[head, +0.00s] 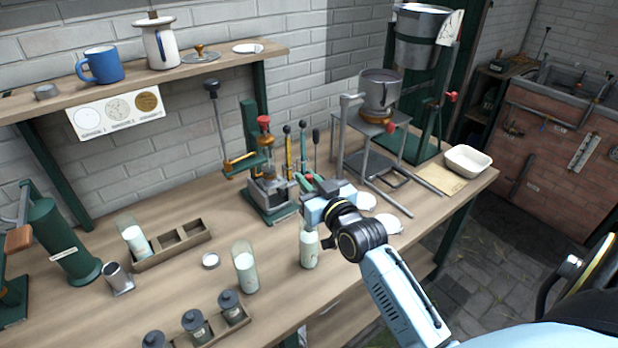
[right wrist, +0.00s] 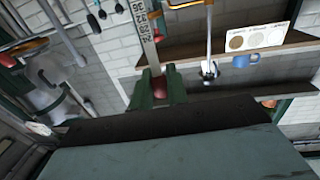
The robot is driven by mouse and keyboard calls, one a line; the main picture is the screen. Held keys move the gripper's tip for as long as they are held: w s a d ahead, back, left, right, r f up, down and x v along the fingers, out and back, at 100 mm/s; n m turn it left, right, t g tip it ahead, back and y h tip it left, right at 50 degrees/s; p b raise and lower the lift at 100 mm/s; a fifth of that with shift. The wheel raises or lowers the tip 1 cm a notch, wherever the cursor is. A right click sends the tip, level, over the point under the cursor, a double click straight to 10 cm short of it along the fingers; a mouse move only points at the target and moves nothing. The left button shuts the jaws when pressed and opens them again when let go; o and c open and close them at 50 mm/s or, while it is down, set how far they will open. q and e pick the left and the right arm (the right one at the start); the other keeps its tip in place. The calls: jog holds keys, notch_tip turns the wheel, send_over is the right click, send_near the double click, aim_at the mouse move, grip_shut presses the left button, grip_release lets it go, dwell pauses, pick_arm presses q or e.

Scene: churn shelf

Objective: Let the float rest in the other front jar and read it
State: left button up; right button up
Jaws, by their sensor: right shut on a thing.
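Two glass jars of whitish milk stand at the front of the bench: a left front jar (head: 246,272) and a right front jar (head: 309,250). My right gripper (head: 306,182) is above and just behind the right front jar in the head view. In the right wrist view its green fingers (right wrist: 158,88) are shut on the float's red top. The float's pale stem with a printed scale (right wrist: 145,38) runs away from the fingers. In the head view my gripper hides most of the float, so I cannot tell whether it reaches into the jar. My left gripper is out of view.
Another milk jar (head: 136,240) stands in a wooden rack (head: 180,243) at left. Small dark-lidded pots (head: 195,325) sit at the front edge. A press with levers (head: 270,190) stands behind my gripper. A white dish (head: 467,158) is at right.

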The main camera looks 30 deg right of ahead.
jog(key=shift+f+b, duration=3.05)
jog(key=shift+f, duration=1.9)
jog(key=o, duration=0.8)
jog(key=shift+o, duration=0.2)
jog(key=s+a, duration=0.1)
jog(key=s, duration=1.2)
jog(key=shift+s, duration=0.15)
